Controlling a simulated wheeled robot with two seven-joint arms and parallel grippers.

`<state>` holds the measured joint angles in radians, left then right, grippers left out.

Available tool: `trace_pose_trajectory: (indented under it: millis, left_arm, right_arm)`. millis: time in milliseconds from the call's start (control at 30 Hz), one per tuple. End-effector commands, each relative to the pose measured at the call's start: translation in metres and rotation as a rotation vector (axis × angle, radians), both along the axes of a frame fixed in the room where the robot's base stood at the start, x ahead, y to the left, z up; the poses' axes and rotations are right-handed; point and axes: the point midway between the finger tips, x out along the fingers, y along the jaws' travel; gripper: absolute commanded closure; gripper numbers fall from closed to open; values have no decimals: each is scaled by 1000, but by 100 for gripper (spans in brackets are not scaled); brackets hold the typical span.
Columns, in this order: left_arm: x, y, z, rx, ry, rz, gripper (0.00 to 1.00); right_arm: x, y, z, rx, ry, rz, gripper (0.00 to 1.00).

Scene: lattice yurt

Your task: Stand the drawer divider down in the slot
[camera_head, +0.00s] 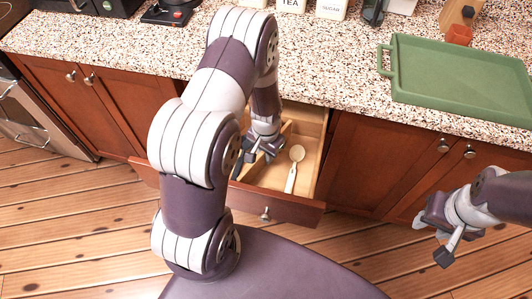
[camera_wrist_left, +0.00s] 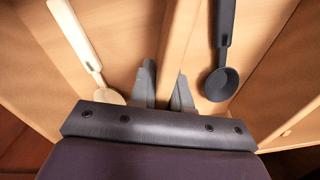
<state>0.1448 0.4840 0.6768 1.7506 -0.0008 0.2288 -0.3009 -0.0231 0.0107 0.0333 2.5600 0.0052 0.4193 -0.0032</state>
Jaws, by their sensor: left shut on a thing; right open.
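The wooden drawer divider (camera_wrist_left: 178,42) is a thin pale board in the left wrist view, between the two fingers of my left gripper (camera_wrist_left: 163,92). In the head view my left gripper (camera_head: 258,150) is down in the open drawer (camera_head: 292,212), shut on the divider, which is mostly hidden there by my arm. The board runs lengthwise between a cream spoon (camera_wrist_left: 85,45) and a dark spoon (camera_wrist_left: 221,60). The slot is hidden, and I cannot tell whether the divider's lower edge sits in it. My right gripper (camera_head: 432,238) is open and empty, outside the drawer at the right.
The cream spoon also shows in the head view (camera_head: 294,168), lying on the drawer floor. The speckled counter (camera_head: 330,75) overhangs the back of the drawer. A green tray (camera_head: 455,80) lies on it at the right. The floor in front is clear.

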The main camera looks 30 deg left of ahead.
Motion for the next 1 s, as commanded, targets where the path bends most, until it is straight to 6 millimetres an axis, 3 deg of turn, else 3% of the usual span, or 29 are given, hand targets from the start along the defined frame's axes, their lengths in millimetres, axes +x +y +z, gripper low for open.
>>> trace_pose_trajectory:
  millis: [200, 233, 300, 533, 667, 1000]
  left_arm:
    - [0, 0, -4, 0, 1, 0, 100]
    - [0, 0, -3, 0, 1, 0, 73]
    - [0, 0, -3, 0, 1, 0, 57]
    - [0, 0, -2, 0, 1, 0, 57]
    - [1, 0, 8, 0, -1, 0, 57]
    - [1, 0, 94, 0, -5, 0, 57]
  right_arm:
    - [0, 0, -3, 0, 0, 0, 57]
    - [0, 0, -2, 0, 0, 0, 57]
    - [0, 0, -2, 0, 0, 0, 57]
    - [0, 0, -2, 0, 0, 0, 57]
    - [0, 0, 1, 0, 0, 0, 57]
    - [0, 0, 3, 0, 0, 0, 57]
